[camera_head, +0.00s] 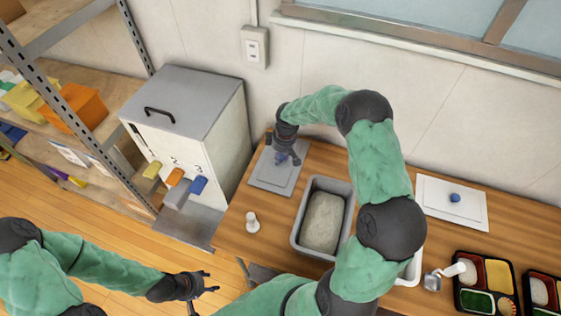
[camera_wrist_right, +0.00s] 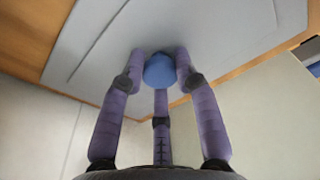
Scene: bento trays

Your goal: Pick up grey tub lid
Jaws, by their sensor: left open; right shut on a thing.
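The grey tub lid (camera_head: 270,180) is a flat grey panel with a blue knob, at the back left of the wooden table. In the right wrist view the lid (camera_wrist_right: 200,35) fills the top, with its blue knob (camera_wrist_right: 159,71) between my fingers. My right gripper (camera_head: 283,158) is shut on that knob; I cannot tell whether the lid is clear of the table. The grey tub (camera_head: 299,225) stands open to the right of the lid, holding a pale grey-green mass. My left gripper (camera_head: 207,283) is open and empty, left of the table's front edge.
A white lid (camera_head: 428,195) with a blue knob lies at the right, near the wall. Bento trays (camera_head: 488,287) with food stand at the front right, beside a metal scoop (camera_head: 432,281). A small white object (camera_head: 252,222) stands left of the tub. A dispenser cabinet (camera_head: 185,115) stands left of the table.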

